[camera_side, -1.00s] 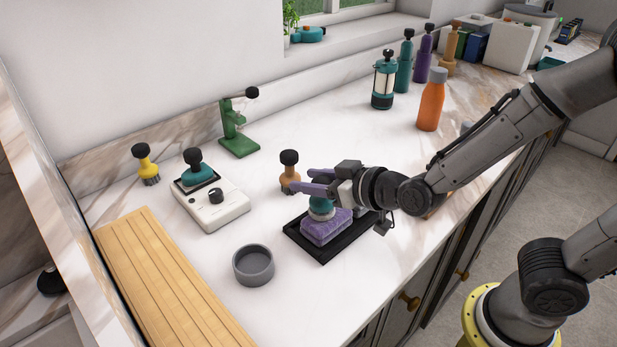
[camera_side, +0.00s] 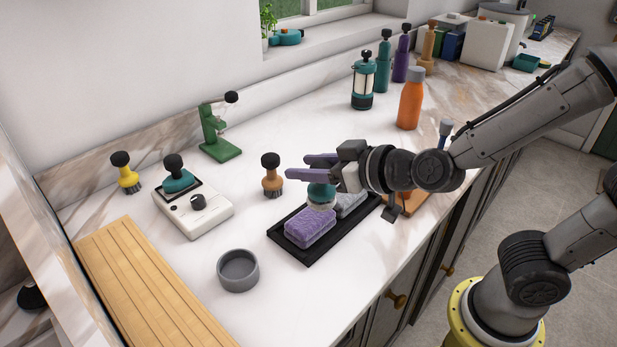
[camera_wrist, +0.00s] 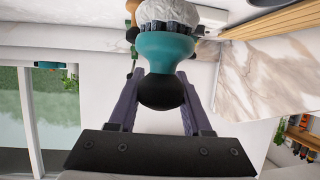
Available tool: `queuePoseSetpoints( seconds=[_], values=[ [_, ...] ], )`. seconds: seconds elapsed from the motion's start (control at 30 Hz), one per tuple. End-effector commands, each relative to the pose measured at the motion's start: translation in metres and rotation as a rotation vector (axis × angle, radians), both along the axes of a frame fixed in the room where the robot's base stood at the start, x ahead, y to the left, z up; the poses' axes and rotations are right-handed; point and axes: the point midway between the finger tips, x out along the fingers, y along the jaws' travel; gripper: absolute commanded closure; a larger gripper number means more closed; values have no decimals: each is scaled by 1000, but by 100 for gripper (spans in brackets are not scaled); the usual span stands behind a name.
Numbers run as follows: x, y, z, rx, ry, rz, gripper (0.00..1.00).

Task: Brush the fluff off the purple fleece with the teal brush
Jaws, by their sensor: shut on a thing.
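The purple fleece (camera_side: 310,228) lies as a folded block at the near-left end of a black tray (camera_side: 294,253). My gripper (camera_side: 302,167), with purple fingers, is shut on the teal brush (camera_side: 320,192). The brush is upright with its head down, beside the fleece's far right end and near a grey folded cloth (camera_side: 352,203). I cannot tell whether it touches either. In the wrist view the teal brush (camera_wrist: 165,50) has its black knob between my fingers. No separate fluff shows on the fleece.
A tan brush (camera_side: 271,177) stands behind the tray. A grey bowl (camera_side: 238,270) stands at the front left. A white scale-like box (camera_side: 193,212) and wooden board (camera_side: 145,285) are further left. An orange bottle (camera_side: 410,100) stands behind my arm.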

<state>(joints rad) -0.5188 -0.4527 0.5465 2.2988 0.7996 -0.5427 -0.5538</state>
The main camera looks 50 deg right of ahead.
Motion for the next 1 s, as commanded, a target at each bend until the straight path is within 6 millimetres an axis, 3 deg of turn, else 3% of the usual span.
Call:
queuePoseSetpoints(
  seconds=[0.27, 0.83, 1.0],
  values=[
    [0, 0, 21, 1, -1, 0, 100],
    [0, 0, 23, 0, -2, -1, 100],
    [4, -4, 31, 4, -5, -28, 100]
  ],
)
